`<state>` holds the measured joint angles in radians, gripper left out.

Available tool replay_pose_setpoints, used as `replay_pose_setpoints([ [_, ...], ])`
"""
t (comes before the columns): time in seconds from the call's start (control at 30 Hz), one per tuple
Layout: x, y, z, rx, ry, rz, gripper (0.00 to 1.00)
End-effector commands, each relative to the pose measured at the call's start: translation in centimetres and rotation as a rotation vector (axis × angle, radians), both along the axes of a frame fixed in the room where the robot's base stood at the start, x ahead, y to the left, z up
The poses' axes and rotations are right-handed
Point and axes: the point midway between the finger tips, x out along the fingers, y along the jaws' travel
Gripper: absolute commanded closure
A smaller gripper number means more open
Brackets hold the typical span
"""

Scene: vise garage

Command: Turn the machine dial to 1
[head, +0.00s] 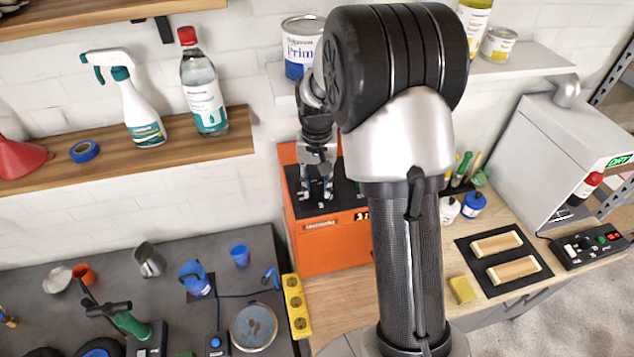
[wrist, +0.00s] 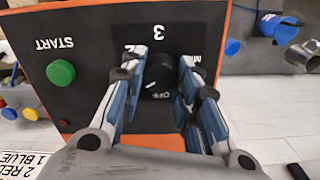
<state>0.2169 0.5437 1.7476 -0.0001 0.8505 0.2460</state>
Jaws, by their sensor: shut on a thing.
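The orange machine (head: 335,250) stands on the bench with a black panel on top. In the wrist view its panel (wrist: 205,32) shows upside down. My gripper (wrist: 155,95) is shut around the black dial (wrist: 158,72), with a blue-grey finger on each side. A partly covered label starting with M shows by the right finger. The fingers cover other marks, so I see no 1 and cannot tell the dial's setting. In the head view my gripper (head: 318,190) is down on the panel.
A green START button (wrist: 61,72) is left of the dial in the wrist view. Shelves with a spray bottle (head: 130,105) and a primer can (head: 300,45) are above the machine. My arm hides the machine's right side.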

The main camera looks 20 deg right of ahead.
Motion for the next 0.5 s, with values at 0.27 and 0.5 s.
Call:
replay_pose_setpoints([
  [0.27, 0.02, -0.01, 0.03, 0.000, -0.001, 0.001, 0.59],
  [0.5, 0.01, 0.00, 0.01, 0.000, 0.000, 0.001, 0.50],
])
